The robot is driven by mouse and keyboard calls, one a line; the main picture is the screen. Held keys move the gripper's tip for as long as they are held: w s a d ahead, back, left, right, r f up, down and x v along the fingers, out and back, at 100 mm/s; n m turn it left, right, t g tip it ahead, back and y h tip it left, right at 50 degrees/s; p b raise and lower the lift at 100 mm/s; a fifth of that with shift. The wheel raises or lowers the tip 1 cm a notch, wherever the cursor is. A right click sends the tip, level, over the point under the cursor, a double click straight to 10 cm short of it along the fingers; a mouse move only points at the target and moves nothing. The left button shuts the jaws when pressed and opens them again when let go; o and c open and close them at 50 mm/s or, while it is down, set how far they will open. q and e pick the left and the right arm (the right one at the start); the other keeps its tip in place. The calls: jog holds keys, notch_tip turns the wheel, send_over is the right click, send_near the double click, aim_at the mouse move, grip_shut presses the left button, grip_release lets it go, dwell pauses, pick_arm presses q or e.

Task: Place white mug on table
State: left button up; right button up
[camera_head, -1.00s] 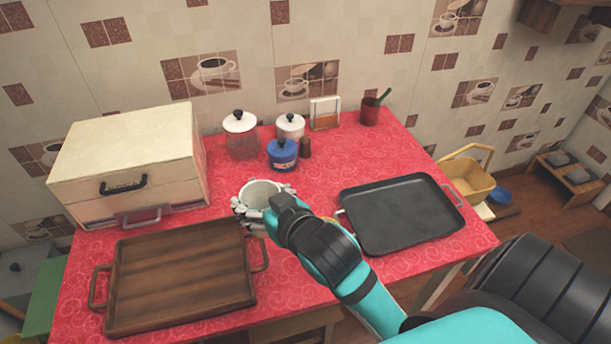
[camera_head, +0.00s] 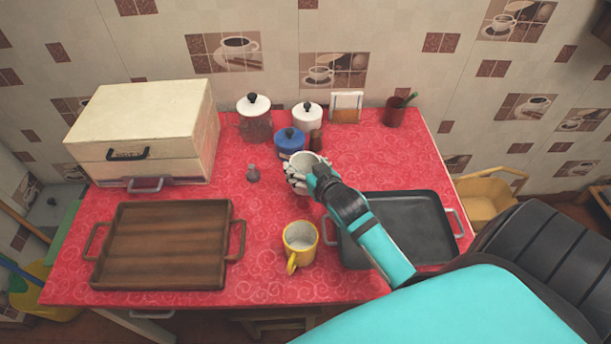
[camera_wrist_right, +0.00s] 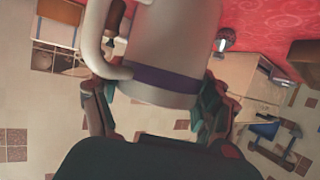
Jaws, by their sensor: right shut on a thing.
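The white mug (camera_head: 304,160) is held by my right gripper (camera_head: 305,180) above or at the red table (camera_head: 250,215), in front of the blue jar. In the right wrist view the mug (camera_wrist_right: 170,45) fills the upper middle, with its handle at the left and a purple band near the fingers. The right gripper (camera_wrist_right: 155,105) is shut on it, with a finger on each side. I cannot tell whether the mug's base touches the table. My left gripper is not in view.
A yellow mug (camera_head: 299,245) stands at the front middle. A wooden tray (camera_head: 160,245) lies left, a black tray (camera_head: 405,228) right under my arm. A small grey shaker (camera_head: 253,174) stands left of the gripper. A blue jar (camera_head: 289,141) and white-lidded jars stand behind.

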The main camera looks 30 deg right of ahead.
aim_at(300, 169)
notch_tip(300, 169, down, 3)
jog(key=shift+d+r, duration=0.1)
jog(key=shift+r, duration=0.1)
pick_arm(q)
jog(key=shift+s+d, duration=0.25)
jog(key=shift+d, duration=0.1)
pick_arm(e)
jog(key=shift+f, duration=0.45)
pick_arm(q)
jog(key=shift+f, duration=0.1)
pick_arm(e)
jog(key=o, duration=1.5)
jog(key=shift+f, duration=0.15)
jog(key=shift+c, duration=0.2)
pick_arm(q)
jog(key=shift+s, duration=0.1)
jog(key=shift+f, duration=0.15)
pick_arm(e)
jog(key=v, duration=1.2)
